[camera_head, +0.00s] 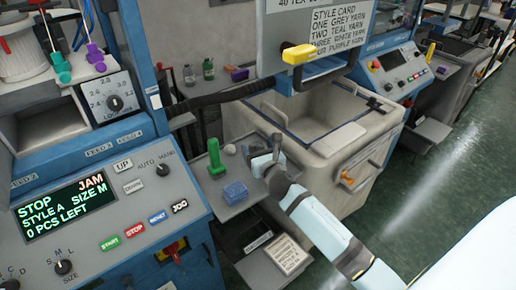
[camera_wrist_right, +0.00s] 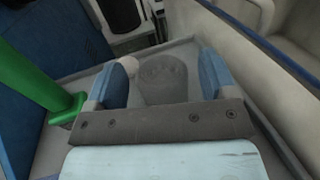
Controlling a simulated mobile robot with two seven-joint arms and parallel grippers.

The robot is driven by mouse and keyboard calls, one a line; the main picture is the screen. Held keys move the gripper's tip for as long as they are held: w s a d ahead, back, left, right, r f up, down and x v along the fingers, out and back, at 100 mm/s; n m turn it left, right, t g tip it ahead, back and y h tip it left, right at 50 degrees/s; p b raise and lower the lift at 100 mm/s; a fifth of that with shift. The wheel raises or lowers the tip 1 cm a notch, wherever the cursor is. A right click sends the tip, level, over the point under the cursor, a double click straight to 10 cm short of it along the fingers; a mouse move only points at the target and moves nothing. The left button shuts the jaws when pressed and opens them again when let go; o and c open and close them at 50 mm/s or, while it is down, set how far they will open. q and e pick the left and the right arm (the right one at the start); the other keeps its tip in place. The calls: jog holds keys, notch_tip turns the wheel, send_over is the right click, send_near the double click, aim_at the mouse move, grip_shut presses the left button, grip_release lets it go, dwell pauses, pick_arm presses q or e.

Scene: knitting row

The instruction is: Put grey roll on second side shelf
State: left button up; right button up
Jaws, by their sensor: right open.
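My right gripper (camera_head: 262,158) is over the near side shelf (camera_head: 232,208), beside the knitting machine. In the right wrist view its two blue fingers (camera_wrist_right: 163,80) are open, with the grey roll (camera_wrist_right: 165,78) between them. There is a gap between the roll and each finger, and the roll seems to stand on the shelf. In the head view the gripper mostly hides the roll. My left gripper is not in view.
A green spool-like piece (camera_head: 214,158) and a blue block (camera_head: 235,192) are on the near shelf, left of my gripper. A pale round thing (camera_head: 230,149) is behind. A large grey bin (camera_head: 330,125) stands right of the shelf. The floor (camera_head: 450,170) at the right is clear.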

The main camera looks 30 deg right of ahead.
jog(key=shift+s+r, duration=0.1)
jog(key=shift+r, duration=0.05)
jog(key=s+a, duration=0.2)
jog(key=s, duration=0.9)
jog(key=s+a+f+m+g+y, duration=0.3)
jog(key=s+a+f+m, duration=0.4)
jog(key=m, duration=0.8)
jog(key=s+a+f+m+g+y, duration=0.3)
jog(key=s+a+f+m, duration=0.5)
jog(key=m, duration=0.8)
jog(key=s+f+g, duration=0.1)
jog(key=s+f, duration=0.2)
jog(key=f, duration=0.1)
jog(key=shift+f+b, duration=0.4)
